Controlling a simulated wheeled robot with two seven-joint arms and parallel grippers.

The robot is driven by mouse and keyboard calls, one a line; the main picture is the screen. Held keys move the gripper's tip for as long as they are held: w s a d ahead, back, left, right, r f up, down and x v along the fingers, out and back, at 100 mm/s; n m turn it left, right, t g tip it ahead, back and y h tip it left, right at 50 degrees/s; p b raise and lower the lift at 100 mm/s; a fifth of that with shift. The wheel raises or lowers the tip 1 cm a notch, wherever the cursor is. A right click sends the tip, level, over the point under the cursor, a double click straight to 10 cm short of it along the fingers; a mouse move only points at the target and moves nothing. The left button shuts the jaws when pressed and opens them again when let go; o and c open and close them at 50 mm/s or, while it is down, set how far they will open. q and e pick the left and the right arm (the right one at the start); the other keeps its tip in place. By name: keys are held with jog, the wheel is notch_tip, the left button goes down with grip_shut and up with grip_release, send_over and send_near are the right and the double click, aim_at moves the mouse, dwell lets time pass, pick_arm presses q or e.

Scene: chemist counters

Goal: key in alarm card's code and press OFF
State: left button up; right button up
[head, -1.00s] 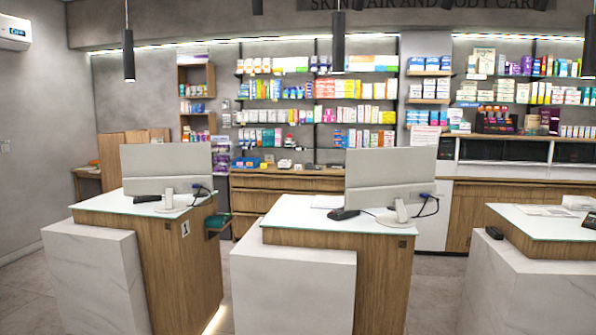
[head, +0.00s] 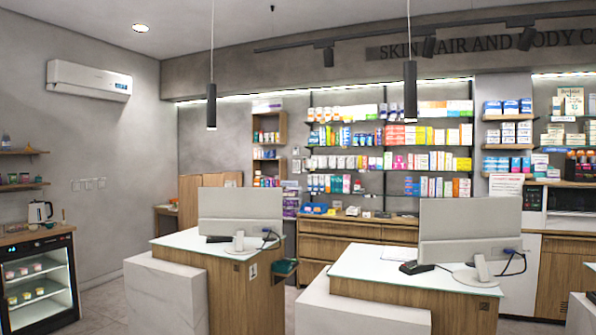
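No alarm keypad or alarm card can be made out in the head view. On the left wall there is a group of small pale plates (head: 88,184) like switches, too small to read. A white sheet (head: 506,185) with unreadable print hangs at the right, by the shelves. Neither of my grippers is in the head view.
Two counters with white tops (head: 190,241) and monitors (head: 470,233) stand ahead. A glass-door fridge (head: 40,280) with a kettle (head: 40,211) on top stands at the left. Open floor (head: 103,300) shows between the fridge and the left counter.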

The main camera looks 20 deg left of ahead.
pick_arm(q)
grip_shut()
dwell(1.9)
